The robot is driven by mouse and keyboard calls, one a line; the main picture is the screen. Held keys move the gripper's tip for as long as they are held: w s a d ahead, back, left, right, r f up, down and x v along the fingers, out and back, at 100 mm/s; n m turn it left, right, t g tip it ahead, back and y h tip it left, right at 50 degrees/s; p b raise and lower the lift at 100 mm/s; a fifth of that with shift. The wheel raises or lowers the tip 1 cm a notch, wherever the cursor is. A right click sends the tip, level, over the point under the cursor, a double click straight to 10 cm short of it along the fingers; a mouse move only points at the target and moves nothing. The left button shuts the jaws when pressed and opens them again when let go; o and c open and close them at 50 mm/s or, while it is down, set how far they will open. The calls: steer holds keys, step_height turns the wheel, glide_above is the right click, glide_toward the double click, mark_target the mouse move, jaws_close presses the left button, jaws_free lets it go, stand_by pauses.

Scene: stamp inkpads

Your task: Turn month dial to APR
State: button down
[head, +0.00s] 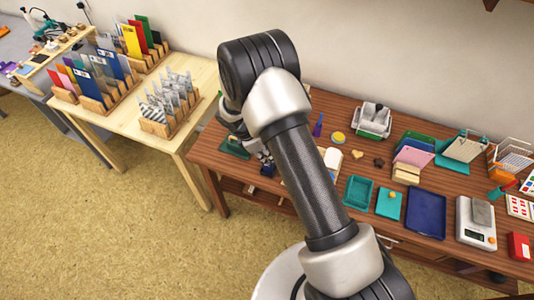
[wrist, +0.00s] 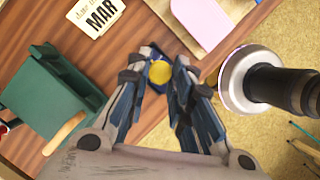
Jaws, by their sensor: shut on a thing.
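The month dial (wrist: 160,72) shows as a round yellow knob on a dark blue body, between my fingertips in the wrist view. My gripper (wrist: 160,80) is shut on it, one finger on each side. The fingers cover the dial's sides and much of the blue body. A cream card (wrist: 97,14) beside it at the upper left reads MAR in black, with smaller writing above. In the head view my arm hides most of my gripper, and the dial cannot be made out clearly.
A green box (wrist: 50,92) with a wooden handle stands left of my gripper in the wrist view. A pink board (wrist: 197,18) lies at the upper right. In the head view the brown table (head: 330,112) holds trays, boards and a scale (head: 476,224) to the right.

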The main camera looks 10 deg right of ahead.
steer(key=shift+s+n+t, duration=0.15)
steer(key=shift+n+t, duration=0.35)
steer(key=shift+n, duration=0.8)
stand_by(0.6)
steer(key=c, duration=1.4)
jaws_free()
steer(key=v, duration=1.2)
